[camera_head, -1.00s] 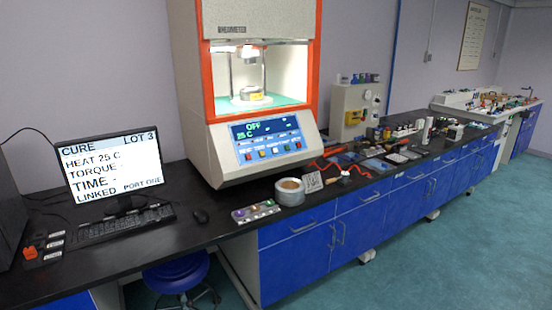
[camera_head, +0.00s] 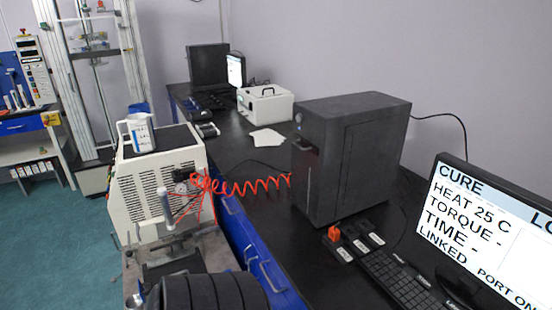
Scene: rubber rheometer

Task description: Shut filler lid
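No filler lid can be made out for certain. A white vented floor unit (camera_head: 150,195) stands at the left against the front of the bench, with a dark top. A white jug (camera_head: 141,134) with a handle and blue marks stands on that top and may hide part of it. Whether the unit has a filler opening, or a lid open or shut, I cannot tell from here.
A red coiled hose (camera_head: 255,186) runs from the unit to the bench. A black cabinet (camera_head: 350,155), a monitor (camera_head: 485,235) and a keyboard (camera_head: 400,285) occupy the near bench (camera_head: 260,210). A white box (camera_head: 265,103) stands farther back. Green floor (camera_head: 60,250) at left is clear.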

